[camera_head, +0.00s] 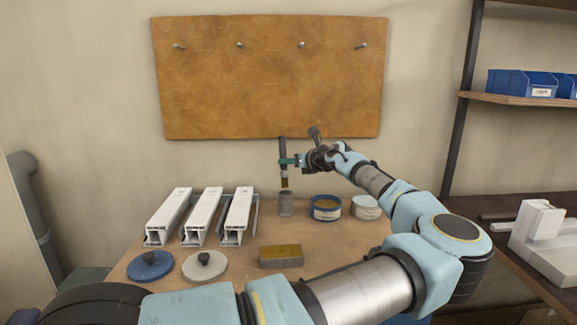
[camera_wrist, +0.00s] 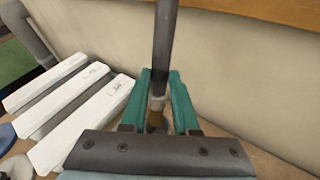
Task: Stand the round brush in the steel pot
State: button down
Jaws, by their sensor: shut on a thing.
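The round brush (camera_head: 284,173) is upright in my gripper (camera_head: 290,161), with its dark handle up and its tan bristles down. My gripper is shut on it around the handle. The steel pot (camera_head: 286,204) is a small grey cylinder on the bench, and the bristle end shows just above its rim in the head view. Whether the bristles are over the opening or slightly behind it, I cannot tell. In the wrist view the brush handle (camera_wrist: 164,50) rises between the green fingers (camera_wrist: 158,101); the bristles are mostly hidden and the pot cannot be made out.
Three white profiles (camera_head: 203,217) lie left of the pot. A blue tin (camera_head: 326,208) and a pale tin (camera_head: 366,207) stand to its right. A blue lid (camera_head: 150,265), a grey lid (camera_head: 204,265) and a brown block (camera_head: 281,256) lie in front. A pegged board (camera_head: 270,85) hangs behind.

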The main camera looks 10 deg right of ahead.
jog(key=shift+w+f+p, duration=0.2)
jog(key=shift+f+p, duration=0.4)
jog(key=shift+f, duration=0.65)
jog(key=shift+f+b, duration=0.6)
jog(key=c, duration=0.7)
grip_release()
jog(key=shift+r, duration=0.15)
